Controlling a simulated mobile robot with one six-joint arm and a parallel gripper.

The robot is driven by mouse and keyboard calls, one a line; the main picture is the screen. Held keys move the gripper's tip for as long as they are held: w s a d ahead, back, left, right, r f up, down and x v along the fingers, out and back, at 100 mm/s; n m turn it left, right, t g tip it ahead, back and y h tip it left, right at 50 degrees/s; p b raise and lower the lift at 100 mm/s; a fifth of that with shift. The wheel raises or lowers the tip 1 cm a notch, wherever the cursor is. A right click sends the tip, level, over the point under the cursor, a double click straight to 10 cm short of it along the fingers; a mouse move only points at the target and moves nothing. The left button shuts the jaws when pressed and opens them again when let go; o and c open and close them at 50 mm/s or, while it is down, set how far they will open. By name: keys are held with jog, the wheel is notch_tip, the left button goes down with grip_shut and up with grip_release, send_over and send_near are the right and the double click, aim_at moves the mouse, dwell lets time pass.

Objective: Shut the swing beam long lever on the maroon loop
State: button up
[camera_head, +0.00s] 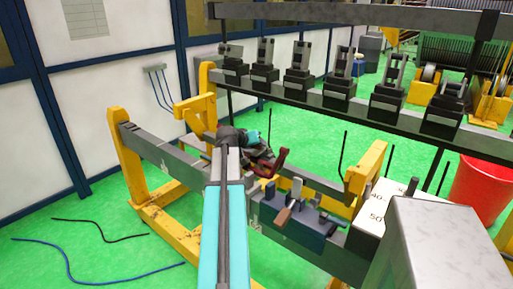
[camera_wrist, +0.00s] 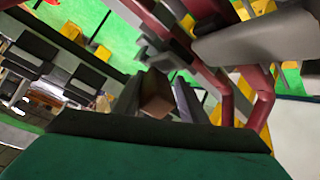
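The maroon loop (camera_head: 270,166) shows just right of my gripper (camera_head: 254,143) in the head view, above the grey beam on yellow stands. In the wrist view maroon bars of the loop (camera_wrist: 262,105) cross the upper right, close to the gripper. A thick grey rounded bar (camera_wrist: 240,36) lies across them; I cannot tell whether it is the long lever. On the beam, a dark blue clamp block (camera_head: 305,229) carries a lever with a brown handle (camera_head: 284,215) and a short upright grey lever (camera_head: 297,186).
A raised dark rail (camera_head: 350,107) with several upright black clamps runs behind, at upper right. A grey box (camera_head: 447,245) and a white numbered block (camera_head: 381,211) stand at the right front. A red bucket (camera_head: 482,186) is farther right.

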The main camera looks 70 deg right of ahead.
jog(key=shift+o, duration=0.4)
jog(key=shift+s, duration=0.15)
jog(key=shift+r, duration=0.1)
jog(key=shift+a+r, duration=0.3)
jog(key=shift+a, duration=0.2)
jog(key=b+v, duration=0.1)
jog(key=v, duration=1.1)
jog(key=shift+a, duration=0.2)
jog(key=shift+r, duration=0.2)
